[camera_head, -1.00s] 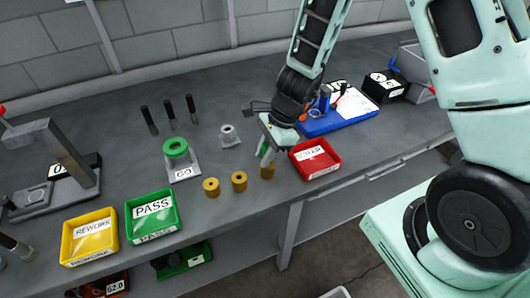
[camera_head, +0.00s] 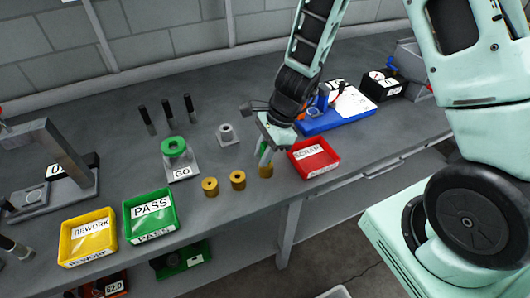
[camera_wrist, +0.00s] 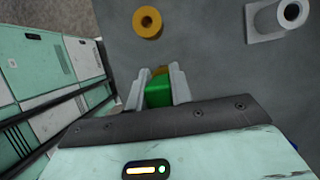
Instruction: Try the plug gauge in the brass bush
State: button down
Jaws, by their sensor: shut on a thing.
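My gripper (camera_head: 264,155) is shut on the green plug gauge (camera_wrist: 158,94), whose green part shows between the fingers in the wrist view. It is low over the rightmost brass bush (camera_head: 266,172), which stands on the bench left of the red scrap tray. Part of that bush (camera_wrist: 160,70) shows just beyond the green part. The gauge's lower end is hidden, so I cannot tell whether it is inside the bore. Two more brass bushes (camera_head: 238,180) (camera_head: 210,187) stand to the left. The grey GO stand (camera_head: 184,168) has a green ring on top.
The red SCRAP tray (camera_head: 316,158) is close right of my gripper. The green PASS tray (camera_head: 151,216) and yellow REWORK tray (camera_head: 88,238) are at front left.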

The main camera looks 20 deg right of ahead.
jog(key=shift+r+p, duration=3.25)
jog(key=shift+r, duration=0.4)
